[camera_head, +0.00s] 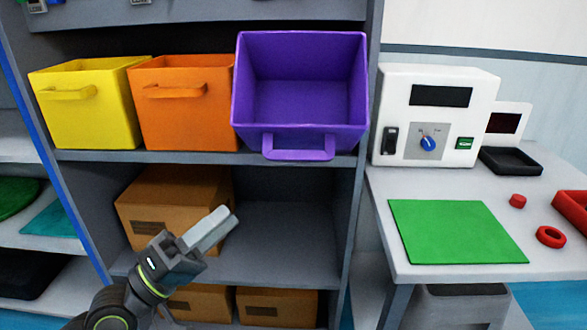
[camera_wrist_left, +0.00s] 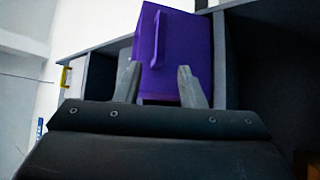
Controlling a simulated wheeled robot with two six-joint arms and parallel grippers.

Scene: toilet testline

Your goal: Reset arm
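My left gripper (camera_head: 218,224) is in front of the shelf unit, below the bins and before a brown cardboard box (camera_head: 195,190). In the left wrist view its two fingers (camera_wrist_left: 158,84) stand apart with nothing held between them. The purple bin (camera_head: 305,95) shows behind the fingers in that view (camera_wrist_left: 172,50), beyond them. In the head view the purple bin looks empty inside and sits at the right end of the upper shelf, with its handle facing me. My right gripper is in neither view.
A yellow bin (camera_head: 90,105) and an orange bin (camera_head: 185,105) stand beside the purple one. More boxes (camera_head: 277,305) sit below. At right, a table (camera_head: 450,180) holds a white device (camera_head: 437,120), a green mat (camera_head: 455,230) and red parts (camera_head: 550,237). The middle shelf (camera_head: 300,240) is clear on its right.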

